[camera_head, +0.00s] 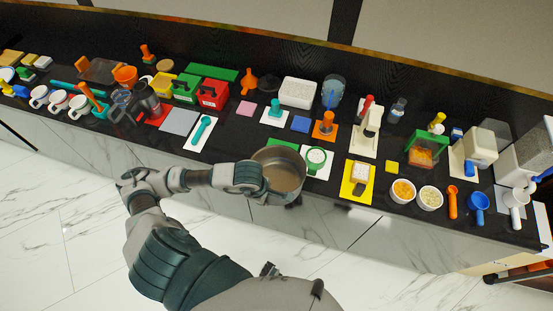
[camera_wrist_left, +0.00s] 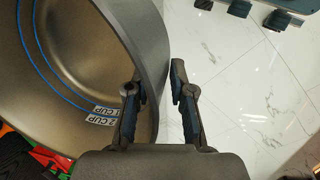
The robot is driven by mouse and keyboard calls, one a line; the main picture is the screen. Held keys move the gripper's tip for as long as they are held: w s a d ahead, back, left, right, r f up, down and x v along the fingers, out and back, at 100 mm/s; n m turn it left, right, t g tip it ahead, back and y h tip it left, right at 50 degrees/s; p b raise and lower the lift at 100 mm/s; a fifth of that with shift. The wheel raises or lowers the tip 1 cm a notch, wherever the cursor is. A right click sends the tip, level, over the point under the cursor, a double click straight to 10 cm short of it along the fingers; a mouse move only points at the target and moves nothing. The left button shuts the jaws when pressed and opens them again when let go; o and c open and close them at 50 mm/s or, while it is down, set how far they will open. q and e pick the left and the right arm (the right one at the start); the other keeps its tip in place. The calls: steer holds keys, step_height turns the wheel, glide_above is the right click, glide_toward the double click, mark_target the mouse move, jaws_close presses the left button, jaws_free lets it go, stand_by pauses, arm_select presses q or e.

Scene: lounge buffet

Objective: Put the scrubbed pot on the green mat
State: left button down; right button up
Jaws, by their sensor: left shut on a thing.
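The pot (camera_head: 283,172) is a grey-brown metal vessel, held at the counter's front edge with its open top facing me. My left gripper (camera_head: 258,180) is shut on its left wall. In the left wrist view the pot (camera_wrist_left: 75,60) shows a blue line and cup labels inside, with one finger inside the wall and one outside. A green mat (camera_head: 284,143) shows just behind the pot, which partly hides it. A larger flat green piece (camera_head: 213,72) lies farther back left. My right gripper is not in view.
A white mat with a green-rimmed round item (camera_head: 317,157) lies right of the pot. A yellow mat (camera_head: 349,190) and bowls (camera_head: 403,191) are farther right. A teal brush (camera_head: 203,130) lies to the left. The counter is crowded; the marble floor (camera_head: 80,220) in front is clear.

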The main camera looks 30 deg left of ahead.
mark_target(260, 161)
arm_select(q)
steer(key=w+a, duration=0.3)
steer(key=w+a+f+p, duration=0.1)
steer(key=w+a, duration=0.2)
steer(key=w, duration=0.1)
steer(key=w+a, duration=0.3)
steer(key=w, duration=0.1)
steer(key=shift+w+f, duration=0.1)
steer(key=shift+f, duration=0.05)
steer(key=shift+w+a+f+p, duration=0.1)
steer(key=shift+f+p, duration=0.05)
steer(key=shift+p, duration=0.15)
steer(key=shift+f, duration=0.35)
steer(key=shift+s+x, duration=0.2)
steer(key=shift+x, duration=0.9)
steer(key=shift+d+f, duration=0.15)
steer(key=shift+d, duration=0.05)
steer(key=c, duration=1)
jaws_free()
steer(key=shift+a, duration=0.15)
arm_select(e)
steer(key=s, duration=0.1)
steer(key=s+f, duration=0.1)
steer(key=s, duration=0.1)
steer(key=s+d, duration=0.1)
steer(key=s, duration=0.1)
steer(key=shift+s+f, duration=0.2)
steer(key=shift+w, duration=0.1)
arm_select(q)
steer(key=shift+a, duration=0.1)
